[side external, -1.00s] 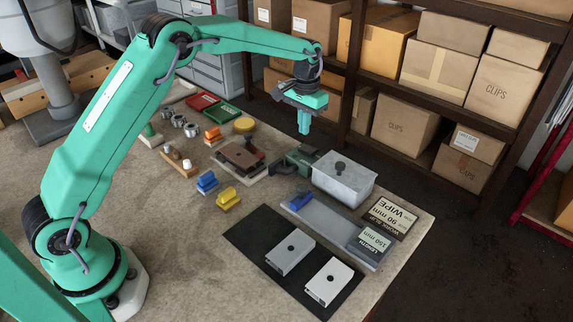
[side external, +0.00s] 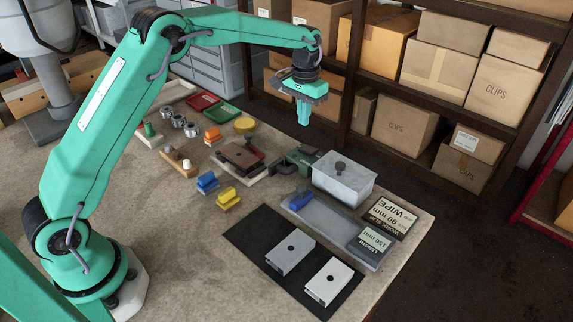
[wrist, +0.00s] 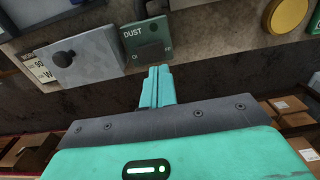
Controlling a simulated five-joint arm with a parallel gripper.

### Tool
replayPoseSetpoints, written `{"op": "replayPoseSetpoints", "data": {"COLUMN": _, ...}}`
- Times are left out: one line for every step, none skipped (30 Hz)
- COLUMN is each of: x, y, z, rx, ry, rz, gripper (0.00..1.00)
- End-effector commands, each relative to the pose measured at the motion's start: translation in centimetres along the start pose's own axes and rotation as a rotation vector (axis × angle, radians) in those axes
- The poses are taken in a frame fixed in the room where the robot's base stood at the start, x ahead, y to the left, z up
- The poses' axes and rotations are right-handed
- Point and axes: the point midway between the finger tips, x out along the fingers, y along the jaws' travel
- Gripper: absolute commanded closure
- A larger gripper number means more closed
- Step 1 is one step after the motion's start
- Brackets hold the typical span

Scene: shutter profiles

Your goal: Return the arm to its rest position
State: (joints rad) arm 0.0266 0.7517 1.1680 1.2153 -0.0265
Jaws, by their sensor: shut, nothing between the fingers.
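My gripper (side external: 304,112) hangs in the air above the back edge of the workbench, pointing down. Its teal fingers are closed together with nothing between them; the wrist view also shows the closed fingers (wrist: 156,88). Below and in front of it, apart from it, stands a grey lidded box (side external: 343,180) with a dark knob. A dark green device (side external: 297,160) sits just left of the box. In the wrist view this device carries the word DUST (wrist: 146,42). My arm reaches across the bench from the left.
Two pale profiles (side external: 291,255) (side external: 329,284) lie on a black mat (side external: 247,237). A grey tray (side external: 325,224) and label plates (side external: 390,217) lie nearby. Blue, yellow and orange blocks sit mid-bench. Shelves with cardboard boxes (side external: 404,124) stand behind the gripper.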

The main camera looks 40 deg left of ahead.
Motion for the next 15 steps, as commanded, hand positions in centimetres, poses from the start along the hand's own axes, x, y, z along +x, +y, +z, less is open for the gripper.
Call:
{"op": "replayPoseSetpoints", "data": {"x": -0.6, "y": 0.0, "z": 0.2, "rx": 0.000, "ry": 0.007, "rz": 0.000, "gripper": 1.00}}
{"op": "replayPoseSetpoints", "data": {"x": -0.9, "y": -0.1, "z": 0.4, "rx": 0.000, "ry": 0.010, "rz": 0.000, "gripper": 1.00}}
{"op": "replayPoseSetpoints", "data": {"x": -1.4, "y": -0.1, "z": 0.7, "rx": 0.000, "ry": 0.016, "rz": 0.000, "gripper": 1.00}}
{"op": "replayPoseSetpoints", "data": {"x": -1.9, "y": -0.1, "z": 1.0, "rx": 0.000, "ry": 0.021, "rz": 0.001, "gripper": 1.00}}
{"op": "replayPoseSetpoints", "data": {"x": -2.3, "y": -0.1, "z": 1.2, "rx": 0.000, "ry": 0.026, "rz": 0.001, "gripper": 1.00}}
{"op": "replayPoseSetpoints", "data": {"x": -3.0, "y": -0.2, "z": 1.7, "rx": 0.000, "ry": 0.034, "rz": 0.001, "gripper": 1.00}}
{"op": "replayPoseSetpoints", "data": {"x": -3.6, "y": -0.2, "z": 2.0, "rx": 0.000, "ry": 0.042, "rz": 0.001, "gripper": 1.00}}
{"op": "replayPoseSetpoints", "data": {"x": -4.1, "y": -0.2, "z": 2.4, "rx": 0.000, "ry": 0.048, "rz": 0.001, "gripper": 1.00}}
{"op": "replayPoseSetpoints", "data": {"x": -4.8, "y": -0.3, "z": 3.0, "rx": 0.000, "ry": 0.057, "rz": 0.001, "gripper": 1.00}}
{"op": "replayPoseSetpoints", "data": {"x": -5.5, "y": -0.3, "z": 3.4, "rx": 0.000, "ry": 0.065, "rz": 0.001, "gripper": 1.00}}
{"op": "replayPoseSetpoints", "data": {"x": -6.0, "y": -0.3, "z": 3.9, "rx": 0.000, "ry": 0.072, "rz": 0.002, "gripper": 1.00}}
{"op": "replayPoseSetpoints", "data": {"x": -6.7, "y": -0.4, "z": 4.5, "rx": 0.000, "ry": 0.082, "rz": 0.002, "gripper": 1.00}}
{"op": "replayPoseSetpoints", "data": {"x": -7.3, "y": -0.4, "z": 5.0, "rx": -0.001, "ry": 0.090, "rz": 0.002, "gripper": 1.00}}
{"op": "replayPoseSetpoints", "data": {"x": -7.8, "y": -0.5, "z": 5.5, "rx": -0.001, "ry": 0.098, "rz": 0.002, "gripper": 1.00}}
{"op": "replayPoseSetpoints", "data": {"x": -8.4, "y": -0.5, "z": 6.2, "rx": -0.001, "ry": 0.107, "rz": 0.002, "gripper": 1.00}}
